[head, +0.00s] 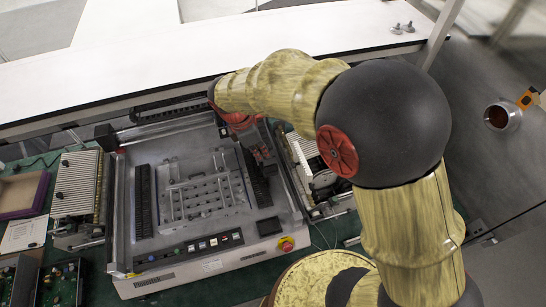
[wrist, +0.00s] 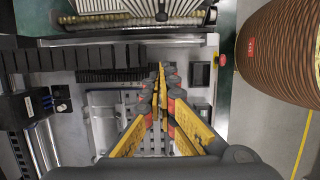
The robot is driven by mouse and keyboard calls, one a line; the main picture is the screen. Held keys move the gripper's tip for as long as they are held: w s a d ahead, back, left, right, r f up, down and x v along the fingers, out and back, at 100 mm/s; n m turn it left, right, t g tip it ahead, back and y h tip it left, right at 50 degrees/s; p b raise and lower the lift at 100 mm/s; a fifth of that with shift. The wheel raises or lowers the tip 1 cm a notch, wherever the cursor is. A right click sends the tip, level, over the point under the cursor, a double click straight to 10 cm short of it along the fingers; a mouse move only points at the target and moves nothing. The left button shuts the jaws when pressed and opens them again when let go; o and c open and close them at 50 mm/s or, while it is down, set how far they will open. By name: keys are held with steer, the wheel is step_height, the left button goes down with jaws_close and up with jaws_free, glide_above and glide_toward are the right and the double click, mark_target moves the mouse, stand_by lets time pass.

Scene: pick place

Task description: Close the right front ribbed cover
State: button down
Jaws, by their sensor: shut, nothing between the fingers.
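A pale ribbed cover (head: 306,152) lies on the unit just right of the open grey machine (head: 125,215). My arm hides part of it. Pale ribs (wrist: 105,5) also show at the top edge of the wrist view. I cannot tell whether this cover is open or closed. My gripper (head: 264,158) is over the right side of the machine, near a black ribbed strip (head: 257,185) and left of the pale cover. In the wrist view my gripper (wrist: 158,75) has its yellow and red fingers together, empty. I cannot tell whether it touches anything.
Another pale ribbed unit (head: 76,183) stands left of the machine, near a purple-edged tray (head: 24,194) and circuit boards (head: 65,283). A red stop button (head: 287,244) is at the machine's front right corner. A long white shelf (head: 180,60) runs behind.

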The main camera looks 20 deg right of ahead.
steer(key=d+f+p, duration=0.1)
steer(key=d+f, duration=0.5)
steer(key=f, duration=0.3)
steer(key=shift+d, duration=0.3)
steer(key=shift+d+r+p, duration=0.15)
steer(key=shift+p, duration=0.15)
steer(key=shift+d+r+y+p, duration=0.25)
steer(key=shift+d+y+p, duration=0.1)
steer(key=shift+y+p, duration=0.1)
